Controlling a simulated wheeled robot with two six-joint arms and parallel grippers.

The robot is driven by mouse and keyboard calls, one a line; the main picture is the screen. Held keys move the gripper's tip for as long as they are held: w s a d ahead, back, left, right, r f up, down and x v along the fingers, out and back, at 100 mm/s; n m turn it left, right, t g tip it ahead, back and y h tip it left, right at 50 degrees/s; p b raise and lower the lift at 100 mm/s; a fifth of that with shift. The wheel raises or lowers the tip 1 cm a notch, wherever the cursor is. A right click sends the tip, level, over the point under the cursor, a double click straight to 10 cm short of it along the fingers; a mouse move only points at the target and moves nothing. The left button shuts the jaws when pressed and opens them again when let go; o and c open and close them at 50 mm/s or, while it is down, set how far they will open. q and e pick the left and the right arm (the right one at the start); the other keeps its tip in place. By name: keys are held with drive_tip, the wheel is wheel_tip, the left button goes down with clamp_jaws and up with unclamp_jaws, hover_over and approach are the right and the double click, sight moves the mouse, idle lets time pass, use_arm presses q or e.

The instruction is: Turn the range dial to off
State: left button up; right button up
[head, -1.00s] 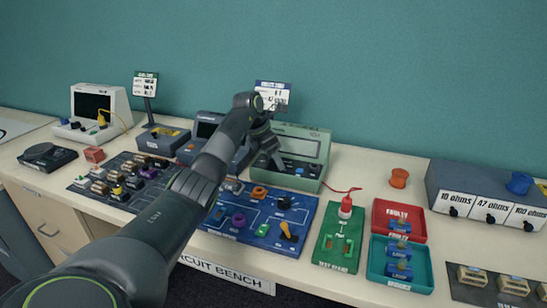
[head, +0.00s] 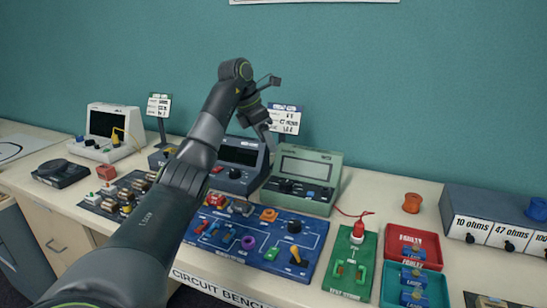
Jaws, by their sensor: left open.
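My left gripper (head: 271,107) is open and empty. It is raised above and behind the dark blue instrument, up and left of the green meter, and touches neither. My right gripper is not in view.
The dark blue instrument (head: 240,155) stands just left of the meter. A sign (head: 286,119) rises behind them. The blue circuit board (head: 222,257) lies in front, beside a green test stand (head: 342,288) and a red tray (head: 428,242). Bare bench shows right of the meter.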

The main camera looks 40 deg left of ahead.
use_arm(q)
drive_tip(key=shift+v, duration=1.1)
drive_tip(key=shift+r, duration=0.1)
